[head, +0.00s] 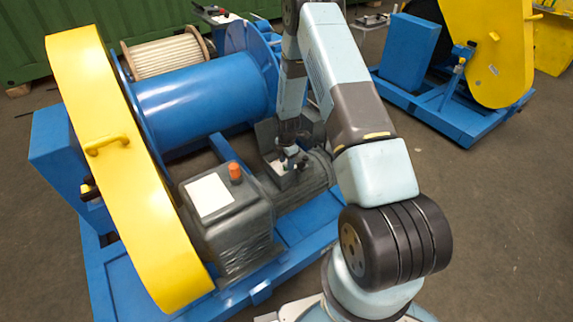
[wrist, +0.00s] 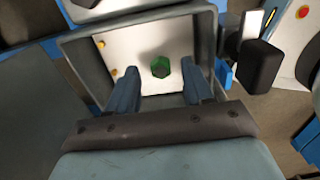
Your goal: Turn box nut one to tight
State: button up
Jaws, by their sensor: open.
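A green hex nut (wrist: 160,67) sits on the white inner plate of an open grey box (wrist: 216,45) in the wrist view. It is the only hex nut I can make out there. My gripper (wrist: 160,80) is open, its two blue-grey fingers apart, one to the left and one to the right of the nut. I cannot tell how far the fingertips are above the plate. In the head view, my gripper (head: 291,160) points down at the box on the grey motor (head: 318,174); the nut is hidden there.
Small yellow-orange pieces (wrist: 101,44) lie at the plate's left. The box walls close in around the fingers. In the head view, a grey gearbox with an orange cap (head: 234,171) and a yellow guard (head: 125,170) stand left. A blue drum (head: 205,103) lies behind.

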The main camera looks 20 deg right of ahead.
jog(key=shift+f, duration=0.85)
grip_shut()
